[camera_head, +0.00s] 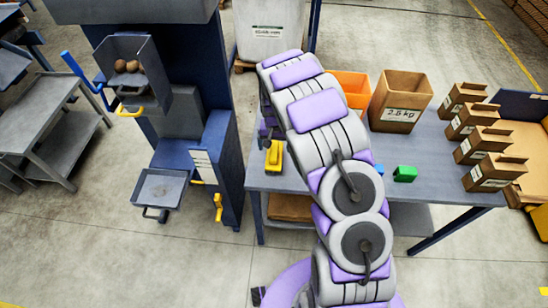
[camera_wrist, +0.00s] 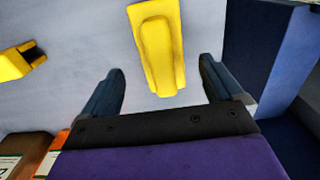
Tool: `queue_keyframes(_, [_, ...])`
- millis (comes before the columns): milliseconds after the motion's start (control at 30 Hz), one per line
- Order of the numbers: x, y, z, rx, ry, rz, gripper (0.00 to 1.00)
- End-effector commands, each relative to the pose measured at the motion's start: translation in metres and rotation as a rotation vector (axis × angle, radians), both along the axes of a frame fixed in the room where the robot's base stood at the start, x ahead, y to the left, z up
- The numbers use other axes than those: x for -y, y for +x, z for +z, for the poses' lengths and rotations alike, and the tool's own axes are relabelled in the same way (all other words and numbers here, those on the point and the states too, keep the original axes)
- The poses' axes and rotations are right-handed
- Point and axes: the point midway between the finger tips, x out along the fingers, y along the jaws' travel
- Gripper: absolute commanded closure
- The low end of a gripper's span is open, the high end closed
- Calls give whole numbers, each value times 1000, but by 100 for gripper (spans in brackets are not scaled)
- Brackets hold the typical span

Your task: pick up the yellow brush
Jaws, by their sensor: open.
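A long yellow object, which looks like the yellow brush (camera_wrist: 160,48), lies on the grey table top, with a raised narrower ridge along it. It also shows in the head view (camera_head: 274,157) near the table's left end, just left of my arm. My gripper (camera_wrist: 161,66) is open and empty above the table. In the wrist view the brush's near end lies between the lines of the two fingers, and its far end reaches beyond the fingertips. The fingers do not appear to touch it. In the head view the gripper is mostly hidden by my arm.
A second yellow item with a black part (camera_wrist: 20,62) lies on the table. A green block (camera_head: 405,174), an orange bin (camera_head: 352,85), a carton (camera_head: 398,113) and several small boxes stand on the table (camera_head: 437,150). The dark blue machine (camera_head: 215,70) stands left of it.

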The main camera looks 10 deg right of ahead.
Motion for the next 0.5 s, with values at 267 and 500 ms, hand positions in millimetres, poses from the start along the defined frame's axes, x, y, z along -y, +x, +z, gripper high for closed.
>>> queue_keyframes(267, [-1,0,-22,1,0,0,6])
queue_keyframes(500, [-2,0,-54,2,0,-1,6])
